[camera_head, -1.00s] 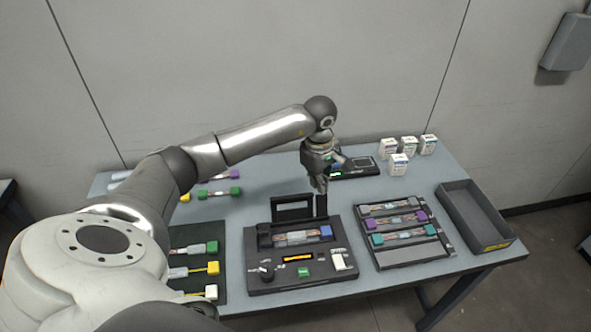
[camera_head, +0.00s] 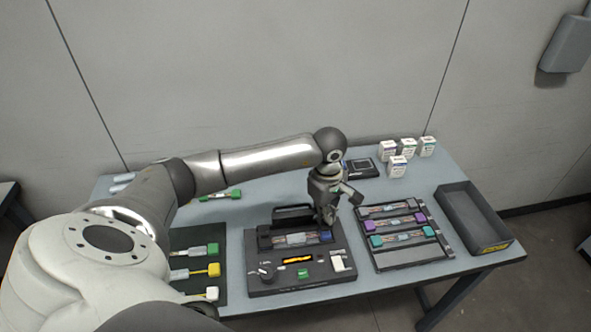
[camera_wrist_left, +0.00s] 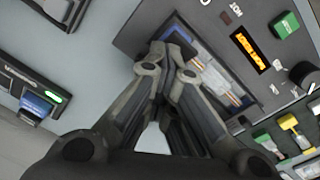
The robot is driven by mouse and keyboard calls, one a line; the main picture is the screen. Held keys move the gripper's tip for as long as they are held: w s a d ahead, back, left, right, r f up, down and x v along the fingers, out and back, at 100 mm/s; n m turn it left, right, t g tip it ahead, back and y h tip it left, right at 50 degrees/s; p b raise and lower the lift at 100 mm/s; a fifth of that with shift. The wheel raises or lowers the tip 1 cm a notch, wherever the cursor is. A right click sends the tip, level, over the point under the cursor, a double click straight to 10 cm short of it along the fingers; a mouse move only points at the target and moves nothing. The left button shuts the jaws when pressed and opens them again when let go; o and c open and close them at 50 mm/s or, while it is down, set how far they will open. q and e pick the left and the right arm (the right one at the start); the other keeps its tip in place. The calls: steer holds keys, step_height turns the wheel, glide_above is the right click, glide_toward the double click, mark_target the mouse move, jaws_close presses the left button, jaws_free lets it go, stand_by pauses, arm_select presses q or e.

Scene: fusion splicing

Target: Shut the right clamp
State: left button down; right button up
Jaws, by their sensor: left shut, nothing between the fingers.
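The black splicer (camera_head: 335,274) sits near the table's front edge, its lid (camera_head: 293,213) raised at the back. A cable with a blue end block (camera_head: 326,237) lies across its bed. My left gripper (camera_head: 328,222) is shut and empty, pointing down at the right end of the bed, just behind the blue block. The right clamp is hidden behind its fingers, so I cannot tell its angle or any contact. In the left wrist view the shut fingertips (camera_wrist_left: 176,50) overlap the splicer bed. The splicer panel (camera_wrist_left: 222,22) shows there with its orange display.
A tray (camera_head: 409,258) with several cable holders stands right of the splicer, then an empty dark bin (camera_head: 470,207). A dark mat (camera_head: 237,268) with connectors lies left. White boxes (camera_head: 397,167) and a small black device (camera_head: 361,168) are at the back.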

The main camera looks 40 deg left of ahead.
arm_select(q)
steer(key=shift+w+a+f+g, duration=0.1)
steer(key=shift+a+f+g, duration=0.1)
steer(key=shift+f, duration=0.4)
steer(key=shift+w+a+f+g, duration=0.1)
steer(key=shift+a+f, duration=0.05)
steer(key=shift+f, duration=0.4)
steer(key=shift+w+f, duration=0.1)
steer(key=shift+w, duration=0.2)
steer(key=shift+s+a, duration=0.1)
steer(key=shift+s, duration=0.05)
steer(key=shift+a+r, duration=0.15)
steer(key=shift+r, duration=0.05)
steer(key=shift+a, duration=0.15)
steer(key=shift+w+a+r+p, duration=0.25)
steer(key=shift+r+p, duration=0.15)
steer(key=shift+p, duration=0.05)
step_height(320, 180, up, 6)
steer(key=p, duration=0.2)
steer(key=shift+w+a+r+p, duration=0.2)
steer(key=shift+w+a+p, duration=0.2)
steer(key=shift+a, duration=0.05)
arm_select(e)
steer(key=r, duration=0.3)
steer(key=shift+w+d+r, duration=0.15)
steer(key=shift+w+r, duration=0.05)
steer(key=shift+w, duration=0.05)
arm_select(q)
steer(key=shift+d, duration=0.1)
